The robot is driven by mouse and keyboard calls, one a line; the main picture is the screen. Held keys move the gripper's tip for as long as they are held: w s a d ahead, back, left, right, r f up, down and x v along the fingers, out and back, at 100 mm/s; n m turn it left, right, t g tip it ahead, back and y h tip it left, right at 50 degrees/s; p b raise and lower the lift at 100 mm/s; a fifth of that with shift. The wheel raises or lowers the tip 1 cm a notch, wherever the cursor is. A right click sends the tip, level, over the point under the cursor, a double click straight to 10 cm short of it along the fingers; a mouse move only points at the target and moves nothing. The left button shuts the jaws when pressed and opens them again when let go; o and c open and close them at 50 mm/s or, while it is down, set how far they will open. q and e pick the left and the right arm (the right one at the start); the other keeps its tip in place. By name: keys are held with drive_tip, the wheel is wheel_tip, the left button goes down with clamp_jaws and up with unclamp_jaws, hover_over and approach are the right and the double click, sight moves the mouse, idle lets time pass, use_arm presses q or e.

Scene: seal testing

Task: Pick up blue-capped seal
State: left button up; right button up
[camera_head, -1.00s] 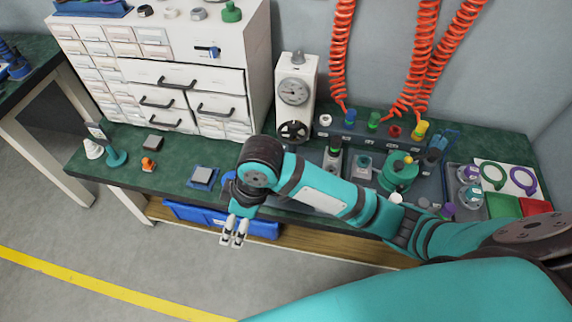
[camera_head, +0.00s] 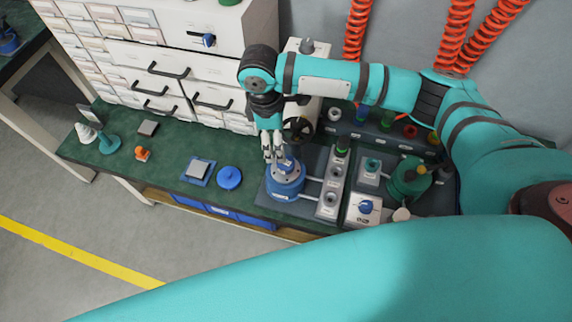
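A blue-topped part (camera_head: 288,166), which looks like the blue-capped seal, sits upright on top of a round blue-and-grey fixture (camera_head: 285,188) on the green bench. My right arm comes in from the right and points down at it. My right gripper (camera_head: 274,159) is just above and left of the blue top, with a small gap between its fingers and nothing visible in them. I cannot tell whether the fingertips touch the part. My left gripper is not in view.
A flat blue disc (camera_head: 229,178) and a grey block on a blue plate (camera_head: 198,171) lie left of the fixture. A grey block with holes (camera_head: 331,188) and a box with a blue knob (camera_head: 364,208) stand to its right. White drawers (camera_head: 160,75) rise behind.

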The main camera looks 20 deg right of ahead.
hover_over(286, 164)
drive_tip(key=w+a, duration=0.1)
wheel_tip(286, 164, down, 4)
drive_tip(key=shift+w+f, duration=0.1)
wheel_tip(286, 164, down, 3)
drive_tip(key=shift+d, duration=0.15)
drive_tip(key=f, duration=0.3)
drive_tip(key=shift+s+d+f+p, duration=0.3)
drive_tip(key=shift+d+p, duration=0.1)
drive_tip(key=shift+f, duration=0.55)
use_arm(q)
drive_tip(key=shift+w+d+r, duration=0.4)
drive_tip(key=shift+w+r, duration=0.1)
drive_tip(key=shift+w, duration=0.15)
use_arm(e)
clamp_jaws()
